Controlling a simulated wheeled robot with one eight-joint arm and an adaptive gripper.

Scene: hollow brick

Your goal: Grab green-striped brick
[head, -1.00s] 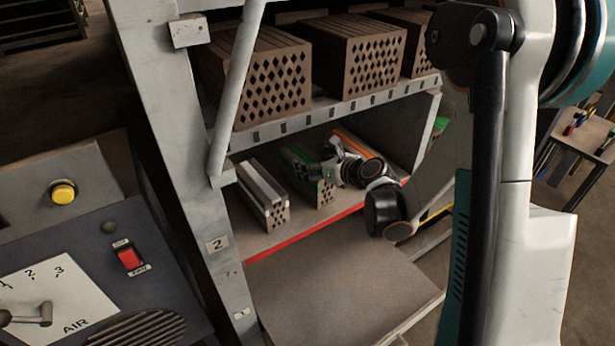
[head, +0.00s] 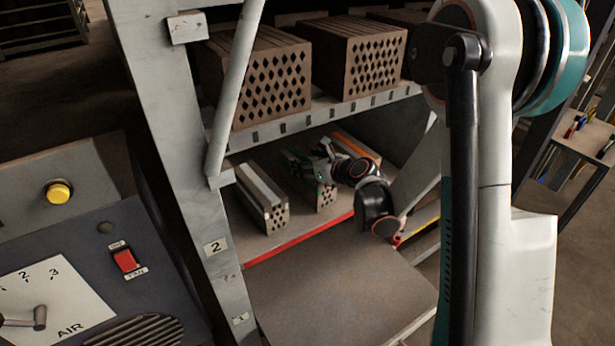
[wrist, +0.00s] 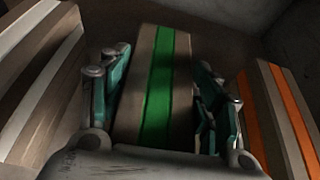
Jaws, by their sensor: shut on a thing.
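The green-striped brick (wrist: 158,85) lies on the lower shelf, between two other bricks. In the wrist view its long top face with the green stripe runs away from me between the fingers. My gripper (wrist: 162,95) has one finger on each side of it and is shut on it. In the head view my gripper (head: 308,164) is over the brick from the right, and my wrist hides much of its top. The perforated front end of the green-striped brick (head: 326,197) shows below my wrist.
A white-striped brick (head: 262,197) lies to the left and an orange-striped brick (head: 358,147) to the right, both close by. The upper shelf (head: 330,107) with large perforated brick blocks (head: 270,85) hangs above. A red strip (head: 300,240) edges the lower shelf.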

